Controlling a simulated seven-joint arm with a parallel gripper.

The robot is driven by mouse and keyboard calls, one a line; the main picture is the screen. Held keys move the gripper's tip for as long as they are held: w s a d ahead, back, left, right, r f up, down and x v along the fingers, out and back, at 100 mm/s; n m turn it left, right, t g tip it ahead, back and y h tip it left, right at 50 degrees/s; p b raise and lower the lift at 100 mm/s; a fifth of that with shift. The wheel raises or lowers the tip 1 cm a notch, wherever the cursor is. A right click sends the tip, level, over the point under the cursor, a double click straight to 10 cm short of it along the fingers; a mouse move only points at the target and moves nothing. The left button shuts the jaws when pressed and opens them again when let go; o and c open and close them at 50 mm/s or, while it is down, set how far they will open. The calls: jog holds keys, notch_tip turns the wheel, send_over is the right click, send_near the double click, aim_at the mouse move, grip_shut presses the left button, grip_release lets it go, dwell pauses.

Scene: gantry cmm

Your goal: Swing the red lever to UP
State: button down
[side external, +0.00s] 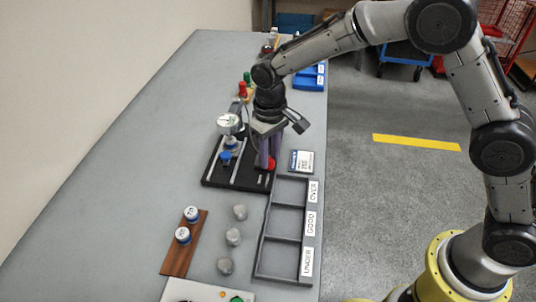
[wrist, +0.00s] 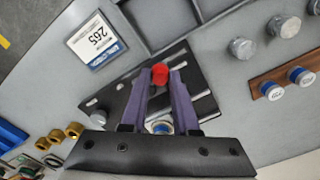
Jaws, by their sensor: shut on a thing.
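The red lever (side external: 271,163) shows as a red knob at the right side of a black fixture plate (side external: 216,174). In the wrist view the red lever (wrist: 160,74) sits between my fingertips. My gripper (wrist: 161,77) points down over the plate, with its purple fingers closed on the red knob; it also shows in the side view (side external: 265,160). The lever's arm and pivot are mostly hidden by the fingers. A dial gauge (side external: 229,123) and a blue knob (side external: 226,157) stand left of my gripper. I cannot read any UP mark.
A three-part tray (side external: 263,243) marked OVER, GOOD and UNDER lies in front of the plate. Several grey slugs (side external: 233,237) and a wooden board (side external: 175,258) with two blue-banded pieces are nearby. A small card (side external: 301,161) lies right of the plate. Coloured knobs (side external: 243,89) stand behind.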

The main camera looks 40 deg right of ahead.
jog(key=n, duration=0.1)
jog(key=d+n, duration=0.1)
jog(key=n, duration=0.1)
jog(key=shift+d, duration=0.15)
jog(key=n, duration=0.2)
jog(key=d+n, duration=0.1)
jog(key=n, duration=0.1)
jog(key=shift+w+d, duration=0.1)
jog(key=shift+w, duration=0.1)
jog(key=n, duration=0.2)
jog(key=d+n, duration=0.1)
jog(key=shift+w+r+n, duration=0.1)
jog(key=shift+w+n, duration=0.25)
jog(key=shift+n, duration=0.05)
jog(key=n, duration=0.2)
jog(key=shift+w+d+n, duration=0.3)
jog(key=shift+w+d, duration=0.05)
jog(key=n, duration=0.2)
jog(key=w+n, duration=0.1)
jog(key=n, duration=0.2)
jog(key=shift+w+d+n, duration=0.3)
jog(key=shift+w, duration=0.1)
jog(key=n, duration=0.1)
jog(key=w+n, duration=0.1)
jog(key=n, duration=0.3)
jog(key=shift+w+a, duration=0.1)
jog(key=shift+w, duration=0.3)
jog(key=shift+n, duration=0.3)
jog(key=c, duration=0.7)
grip_release()
